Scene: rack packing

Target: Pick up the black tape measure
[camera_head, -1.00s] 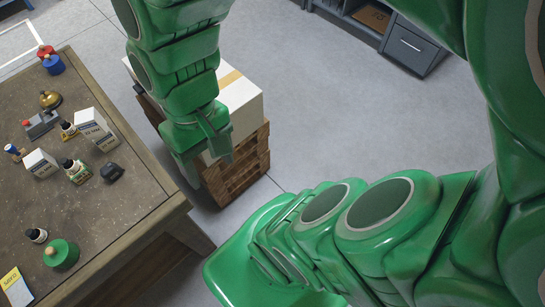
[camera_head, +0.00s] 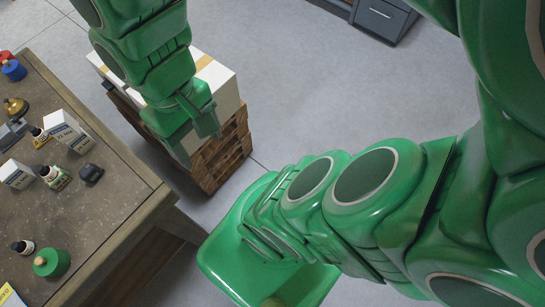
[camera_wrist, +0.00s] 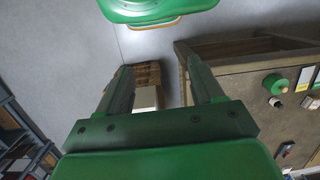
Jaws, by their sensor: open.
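The black tape measure (camera_head: 90,173) is a small dark rounded block on the brown table (camera_head: 110,215), near its right edge. It lies just right of a small dark-capped bottle (camera_head: 55,177). My green gripper (camera_head: 195,132) is up and to the right of it, beyond the table edge, in front of a boxed pallet. In the wrist view my gripper (camera_wrist: 155,58) shows two spread fingers with nothing between them. I cannot make out the tape measure for sure in the wrist view.
White boxes (camera_head: 68,131) stand close behind the tape measure. A green round weight (camera_head: 52,262) is nearer the front. A white carton (camera_head: 222,85) sits on wooden pallets (camera_head: 225,155) right of the table. Grey floor is open beyond.

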